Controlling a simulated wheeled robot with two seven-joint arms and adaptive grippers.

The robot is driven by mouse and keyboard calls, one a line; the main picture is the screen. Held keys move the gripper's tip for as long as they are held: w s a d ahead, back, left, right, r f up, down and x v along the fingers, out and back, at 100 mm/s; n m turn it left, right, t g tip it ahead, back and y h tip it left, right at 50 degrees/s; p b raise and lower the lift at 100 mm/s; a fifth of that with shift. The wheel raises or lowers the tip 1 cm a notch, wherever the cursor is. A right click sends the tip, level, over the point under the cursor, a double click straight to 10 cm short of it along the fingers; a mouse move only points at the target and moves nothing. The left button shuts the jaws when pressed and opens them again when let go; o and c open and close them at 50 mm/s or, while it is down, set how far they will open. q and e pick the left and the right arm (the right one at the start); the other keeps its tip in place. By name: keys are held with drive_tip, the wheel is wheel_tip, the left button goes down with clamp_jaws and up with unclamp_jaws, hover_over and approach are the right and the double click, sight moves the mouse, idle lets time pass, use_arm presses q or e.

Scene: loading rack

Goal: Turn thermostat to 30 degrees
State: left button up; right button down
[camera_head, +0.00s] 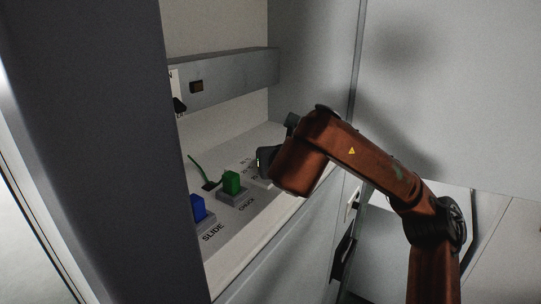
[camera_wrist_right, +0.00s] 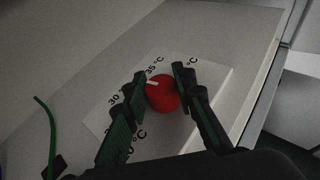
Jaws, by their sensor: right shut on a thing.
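The thermostat is a red round knob (camera_wrist_right: 163,97) on a white scale plate (camera_wrist_right: 216,100) in the right wrist view. Its white pointer mark is on the knob's upper left, facing the scale between the "30" and "35 °C" labels. Other labels are partly hidden by my fingers. My right gripper (camera_wrist_right: 160,73) is shut on the red knob, one finger on each side. In the head view my right gripper (camera_head: 265,161) is mostly hidden behind my wrist, at the far end of the panel, and the knob is hidden there. My left gripper is not in view.
On the same shelf panel stand a green block (camera_head: 231,182) marked "CHUCK" and a blue block (camera_head: 198,207) marked "SLIDE". A green cable (camera_head: 199,169) lies behind them. A grey bar (camera_head: 228,80) with a small switch crosses above. Cabinet walls close in the sides.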

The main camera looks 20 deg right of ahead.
drive_tip(key=c, duration=1.6)
unclamp_jaws()
drive_tip(key=v, duration=1.2)
